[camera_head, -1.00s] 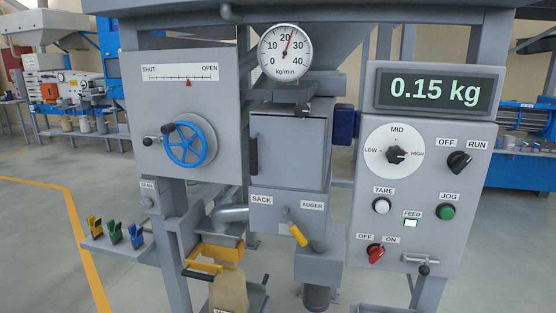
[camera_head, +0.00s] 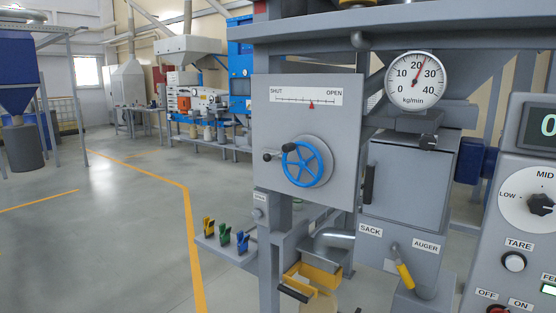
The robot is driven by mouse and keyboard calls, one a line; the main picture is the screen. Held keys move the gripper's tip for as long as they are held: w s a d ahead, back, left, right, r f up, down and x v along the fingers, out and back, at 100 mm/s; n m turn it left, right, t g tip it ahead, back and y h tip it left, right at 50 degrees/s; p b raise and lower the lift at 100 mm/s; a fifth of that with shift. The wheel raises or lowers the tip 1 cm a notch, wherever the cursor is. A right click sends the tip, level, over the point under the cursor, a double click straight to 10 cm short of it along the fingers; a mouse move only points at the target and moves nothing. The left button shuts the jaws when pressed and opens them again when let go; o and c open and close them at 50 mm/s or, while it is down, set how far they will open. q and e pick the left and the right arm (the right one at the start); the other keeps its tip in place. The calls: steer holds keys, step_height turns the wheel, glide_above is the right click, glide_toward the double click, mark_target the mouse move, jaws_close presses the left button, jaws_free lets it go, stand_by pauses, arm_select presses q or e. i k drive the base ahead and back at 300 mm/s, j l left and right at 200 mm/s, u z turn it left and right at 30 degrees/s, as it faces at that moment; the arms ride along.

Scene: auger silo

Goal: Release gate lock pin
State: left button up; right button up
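The blue gate handwheel (camera_head: 303,163) sits on a grey panel (camera_head: 335,125), with a dark crank knob at its upper left. Just left of the wheel, a small dark-tipped knob (camera_head: 268,156) sticks out; it may be the lock pin, but I cannot tell whether it is engaged. Above, the SHUT–OPEN scale (camera_head: 306,96) has a red pointer right of its middle. Neither of my grippers is in view.
A yellow-handled SACK/AUGER lever (camera_head: 404,274) and a yellow sack clamp (camera_head: 318,277) are below. A small shelf (camera_head: 232,254) holds several coloured clips. A round kg/min gauge (camera_head: 415,80) is upper right. Open floor (camera_head: 110,235) lies left.

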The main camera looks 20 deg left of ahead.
mark_target(266, 156)
steer(key=i, duration=0.75)
steer(key=i+l, duration=0.15)
steer(key=i, duration=0.55)
steer(key=u, duration=1.9)
